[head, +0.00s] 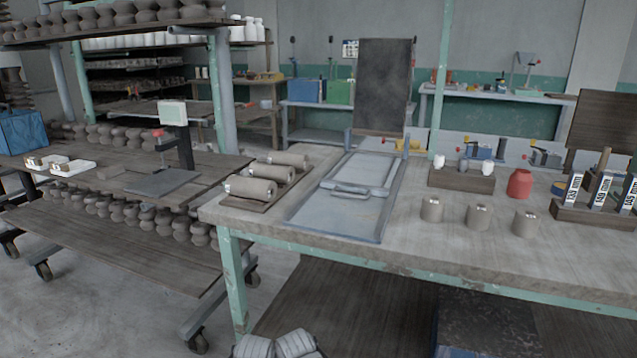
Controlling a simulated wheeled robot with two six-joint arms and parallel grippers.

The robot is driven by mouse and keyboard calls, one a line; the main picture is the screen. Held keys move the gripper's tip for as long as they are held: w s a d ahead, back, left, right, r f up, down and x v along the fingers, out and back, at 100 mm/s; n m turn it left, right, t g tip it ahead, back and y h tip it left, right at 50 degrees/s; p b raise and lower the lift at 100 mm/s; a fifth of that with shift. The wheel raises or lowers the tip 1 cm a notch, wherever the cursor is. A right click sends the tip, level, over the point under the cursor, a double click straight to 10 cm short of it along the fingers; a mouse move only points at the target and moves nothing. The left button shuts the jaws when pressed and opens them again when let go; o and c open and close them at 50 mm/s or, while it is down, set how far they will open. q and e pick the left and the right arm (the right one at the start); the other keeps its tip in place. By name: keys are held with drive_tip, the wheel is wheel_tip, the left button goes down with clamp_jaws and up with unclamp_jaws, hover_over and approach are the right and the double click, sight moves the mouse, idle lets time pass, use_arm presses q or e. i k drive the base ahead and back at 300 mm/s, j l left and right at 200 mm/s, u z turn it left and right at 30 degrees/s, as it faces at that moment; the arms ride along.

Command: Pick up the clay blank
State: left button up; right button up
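Several grey-brown clay cylinders lie on their sides on a board at the left end of the green-framed table; the nearest clay cylinder (250,188) has a small white label on its end. Three short upright clay cylinders stand on the tabletop right of centre: the left one (432,209), the middle one (478,217) and the right one (524,224). They stand apart, each with a small pale mark on top. I cannot tell which of these is the clay blank.
A metal tray (305,217) with a handled frame lies mid-table. Behind the upright cylinders are a wooden block (461,181) and a red jar (520,183). A rack of labelled tools (597,216) stands right. A wheeled cart (120,235) is left. The table's front strip is clear.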

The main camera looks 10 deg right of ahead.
sight(281, 174)
drive_tip(key=i+j, duration=0.2)
drive_tip(key=j, duration=0.15)
drive_tip(key=i+j, duration=0.15)
drive_tip(key=j, duration=0.25)
drive_tip(key=i+j, duration=0.2)
drive_tip(key=j, duration=0.15)
